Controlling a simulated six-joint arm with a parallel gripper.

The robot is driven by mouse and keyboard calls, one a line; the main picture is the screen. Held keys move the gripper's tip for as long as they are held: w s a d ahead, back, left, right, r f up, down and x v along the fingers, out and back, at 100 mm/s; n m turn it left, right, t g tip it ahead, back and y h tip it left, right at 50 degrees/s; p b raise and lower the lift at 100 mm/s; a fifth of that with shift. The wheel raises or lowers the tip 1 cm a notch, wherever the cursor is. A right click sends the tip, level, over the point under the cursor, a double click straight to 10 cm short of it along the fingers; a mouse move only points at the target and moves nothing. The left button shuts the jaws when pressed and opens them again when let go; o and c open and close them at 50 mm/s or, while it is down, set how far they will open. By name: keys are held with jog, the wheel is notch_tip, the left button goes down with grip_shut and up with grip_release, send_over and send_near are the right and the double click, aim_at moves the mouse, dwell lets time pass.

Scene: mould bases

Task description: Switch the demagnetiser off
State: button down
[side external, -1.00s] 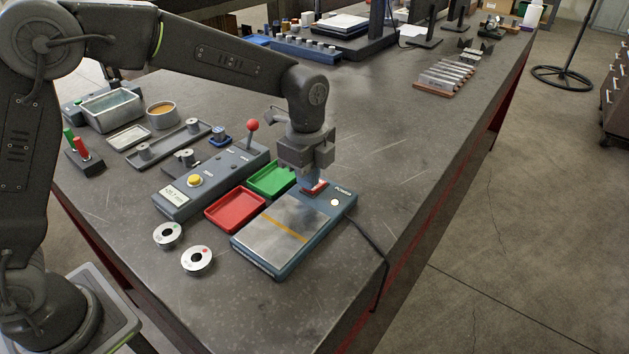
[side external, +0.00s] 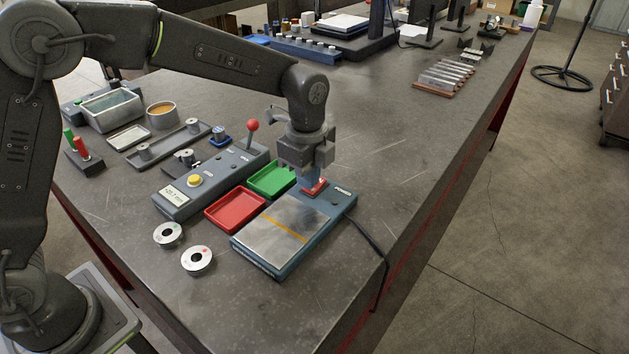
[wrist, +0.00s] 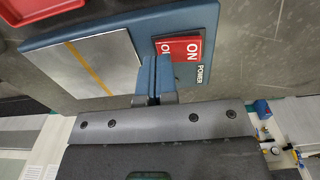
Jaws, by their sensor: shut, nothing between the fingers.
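The demagnetiser is a blue box with a bare metal plate (side external: 270,228) crossed by a yellow line, near the table's front right edge. Its red rocker switch (side external: 314,190) sits at the far end, beside the POWER label; the wrist view shows the rocker (wrist: 178,48) with ON at its right end and lettering partly hidden at its left. No bright lamp shows beside the label now. My gripper (side external: 308,178) points down just above the rocker, its fingers shut and empty. The wrist view shows the fingertips (wrist: 153,88) beside the rocker; I cannot tell whether they touch it.
A red tray (side external: 236,226) and a green tray (side external: 270,180) lie left of the demagnetiser. A control box with a yellow button (side external: 195,180) and a red-knobbed lever (side external: 253,126) stands beyond them. Two metal rings lie in front. A black cable runs off the right edge.

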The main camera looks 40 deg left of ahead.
jog(key=shift+r, duration=2.95)
jog(key=shift+s+a+r, duration=0.1)
jog(key=shift+r, duration=0.05)
jog(key=s+a+r+n+t, duration=0.2)
jog(key=s+a+r+n, duration=0.2)
jog(key=s+n, duration=0.15)
jog(key=s+a+r+n+t, duration=0.1)
jog(key=s+a+r+n, duration=0.25)
jog(key=s, duration=0.35)
jog(key=s+a+f+n+t, duration=0.2)
jog(key=s+a+f+n, duration=0.1)
jog(key=s+n, duration=0.6)
jog(key=shift+s+a+f+t, duration=0.15)
jog(key=shift+s+a+t, duration=0.25)
jog(key=shift+s, duration=0.55)
jog(key=shift+w, duration=0.1)
